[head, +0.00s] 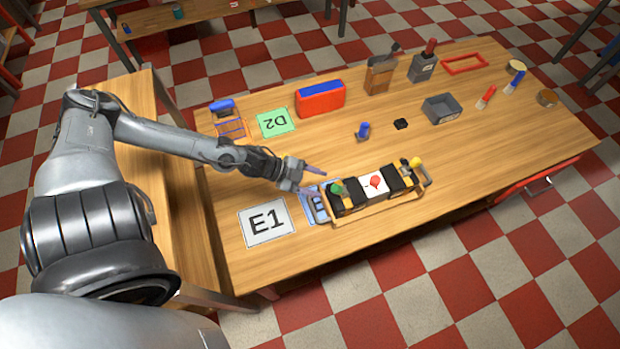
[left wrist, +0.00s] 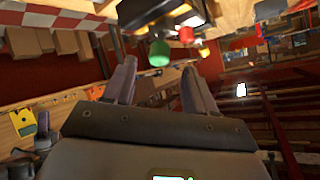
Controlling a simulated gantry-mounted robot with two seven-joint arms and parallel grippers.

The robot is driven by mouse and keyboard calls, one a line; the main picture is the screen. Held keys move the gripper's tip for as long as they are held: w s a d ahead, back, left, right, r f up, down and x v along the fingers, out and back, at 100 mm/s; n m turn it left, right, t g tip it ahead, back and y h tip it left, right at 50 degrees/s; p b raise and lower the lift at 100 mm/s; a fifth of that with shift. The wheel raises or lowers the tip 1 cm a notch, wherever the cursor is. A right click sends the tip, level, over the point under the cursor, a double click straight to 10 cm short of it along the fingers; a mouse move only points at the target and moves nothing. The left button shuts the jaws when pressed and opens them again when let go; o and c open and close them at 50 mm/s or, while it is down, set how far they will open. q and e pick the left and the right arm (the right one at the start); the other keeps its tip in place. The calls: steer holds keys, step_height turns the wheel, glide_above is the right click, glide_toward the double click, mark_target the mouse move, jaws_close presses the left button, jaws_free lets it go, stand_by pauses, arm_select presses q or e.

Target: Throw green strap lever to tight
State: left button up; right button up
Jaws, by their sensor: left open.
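My left gripper (head: 317,182) is open and empty, just left of the green knob. A yellow lever (head: 416,163) stands at the fixture's right end. The green lever's lower part and exact angle are hard to make out.
A blue item (head: 318,206) sits at the fixture's left end, beside the E1 card (head: 267,222). Behind are a small blue-topped piece (head: 363,131), a red and blue box (head: 320,98) and a grey bin (head: 442,108). Bare table lies front right.

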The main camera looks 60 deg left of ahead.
arm_select(q)
steer(key=shift+v, duration=0.85)
steer(key=shift+d+r, duration=0.1)
steer(key=d+r+n+t+y+p, duration=0.25)
steer(key=d+n, duration=0.25)
steer(key=d, duration=0.3)
steer(key=d+r+n+t+y+p, duration=0.1)
steer(key=d+r+n, duration=0.3)
steer(key=d+n, duration=0.25)
steer(key=s+g+y, duration=0.3)
steer(key=s+g, duration=0.6)
steer(key=s, duration=0.1)
steer(key=shift+s+g, duration=0.3)
steer(key=shift+g, duration=0.05)
